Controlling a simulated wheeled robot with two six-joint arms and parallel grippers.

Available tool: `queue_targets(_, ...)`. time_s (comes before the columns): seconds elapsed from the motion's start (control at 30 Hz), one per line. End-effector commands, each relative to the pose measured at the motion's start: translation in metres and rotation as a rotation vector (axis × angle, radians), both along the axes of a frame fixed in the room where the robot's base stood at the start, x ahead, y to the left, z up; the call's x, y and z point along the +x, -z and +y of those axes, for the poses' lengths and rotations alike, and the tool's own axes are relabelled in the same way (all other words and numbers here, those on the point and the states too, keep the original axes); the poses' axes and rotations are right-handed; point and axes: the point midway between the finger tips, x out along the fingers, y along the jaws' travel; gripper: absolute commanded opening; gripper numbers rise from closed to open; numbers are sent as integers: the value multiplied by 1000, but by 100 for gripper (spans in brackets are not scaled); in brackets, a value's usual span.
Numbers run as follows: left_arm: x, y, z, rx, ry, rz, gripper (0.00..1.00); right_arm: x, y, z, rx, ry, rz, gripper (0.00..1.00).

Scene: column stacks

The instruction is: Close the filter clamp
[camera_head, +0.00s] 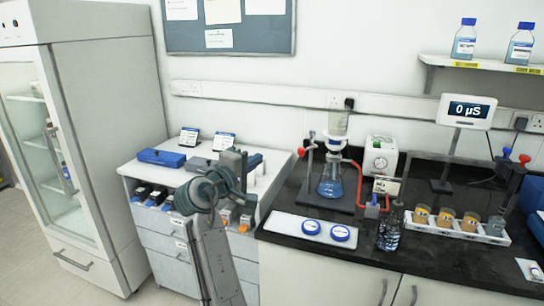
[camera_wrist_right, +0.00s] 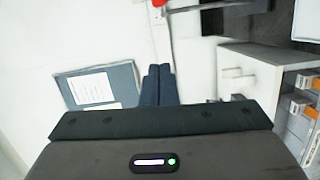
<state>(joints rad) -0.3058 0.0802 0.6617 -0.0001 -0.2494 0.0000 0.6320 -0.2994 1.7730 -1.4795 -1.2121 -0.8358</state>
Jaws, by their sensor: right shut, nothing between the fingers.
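The filter assembly stands on the dark bench. Its clear flask (camera_head: 331,186) holds blue liquid, and a pale funnel (camera_head: 338,122) sits upright above it. The joint between them, where a clamp would sit, is too small for me to tell whether the clamp is open or shut. My right gripper (camera_head: 236,160) is left of the assembly, apart from it, over the white drawer unit. In the right wrist view its two dark fingers (camera_wrist_right: 159,85) are together with nothing between them. My left gripper is not in view.
A white pump (camera_head: 380,157) stands right of the flask, with red tubing (camera_head: 359,184) near it. A white tray (camera_head: 285,225) with two blue-rimmed dishes lies in front. Right are a dark-capped bottle (camera_head: 389,233) and a cup rack (camera_head: 485,235). Blue boxes (camera_head: 161,157) lie on the drawer unit.

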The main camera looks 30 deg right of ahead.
Motion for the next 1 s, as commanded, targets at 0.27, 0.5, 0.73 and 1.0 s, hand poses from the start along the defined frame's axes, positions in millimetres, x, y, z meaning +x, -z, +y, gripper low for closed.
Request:
queue_targets(0.27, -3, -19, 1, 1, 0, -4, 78, 20, -4, -42, -6, 4, 3, 0)
queue_targets(0.5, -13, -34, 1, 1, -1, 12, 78, 43, -3, -86, -4, 4, 2, 0)
queue_targets(0.73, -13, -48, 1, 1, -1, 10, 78, 19, 2, -104, 0, 1, 1, 0)
queue_targets(1.0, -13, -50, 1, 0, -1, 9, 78, 13, 5, -109, 1, -1, 0, 0)
